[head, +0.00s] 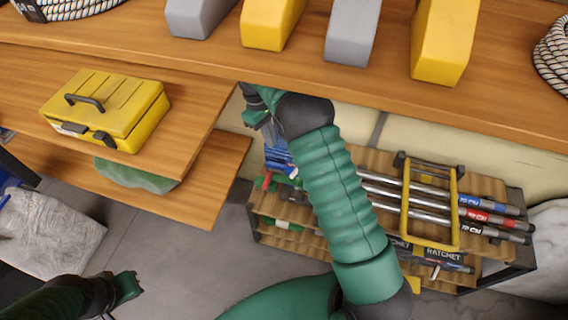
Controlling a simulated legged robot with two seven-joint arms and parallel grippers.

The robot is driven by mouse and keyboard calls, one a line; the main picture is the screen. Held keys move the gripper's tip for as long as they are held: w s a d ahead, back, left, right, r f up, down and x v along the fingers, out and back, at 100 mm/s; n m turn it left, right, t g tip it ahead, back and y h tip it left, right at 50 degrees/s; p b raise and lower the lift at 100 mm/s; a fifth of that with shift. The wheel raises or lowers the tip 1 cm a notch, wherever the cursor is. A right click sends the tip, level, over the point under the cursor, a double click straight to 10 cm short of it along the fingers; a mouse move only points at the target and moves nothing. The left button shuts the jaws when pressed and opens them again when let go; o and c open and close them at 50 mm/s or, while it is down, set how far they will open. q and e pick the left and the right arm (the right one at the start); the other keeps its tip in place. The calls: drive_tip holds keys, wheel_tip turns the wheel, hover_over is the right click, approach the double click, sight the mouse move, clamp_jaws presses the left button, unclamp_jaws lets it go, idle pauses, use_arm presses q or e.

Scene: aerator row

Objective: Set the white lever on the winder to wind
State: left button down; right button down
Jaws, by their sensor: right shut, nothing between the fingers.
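I cannot make out a winder or its white lever with certainty in the head view. My right arm reaches up across the middle, and its gripper (258,116) is at the front edge of the upper wooden shelf. It is shut and empty, partly hidden by its own wrist. My left gripper (126,288) is low at the left, above the floor; its fingers are too unclear to tell open from shut. Neither gripper visibly holds anything.
Grey and yellow wedge-shaped blocks (442,40) stand on the upper shelf (300,75), with rope coils at both ends. A yellow toolbox (107,108) sits on the lower left shelf. A rack (490,272) with bars and a yellow frame (408,205) stands below right.

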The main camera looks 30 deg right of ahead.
drive_tip(key=s+d+f+b, duration=0.2)
drive_tip(key=s+f+b, duration=0.2)
drive_tip(key=f, duration=0.5)
drive_tip(key=shift+s+d+f+b, duration=0.15)
drive_tip(key=shift+s+d+b, duration=0.15)
drive_tip(key=shift+s, duration=0.8)
drive_tip(key=shift+a, duration=0.1)
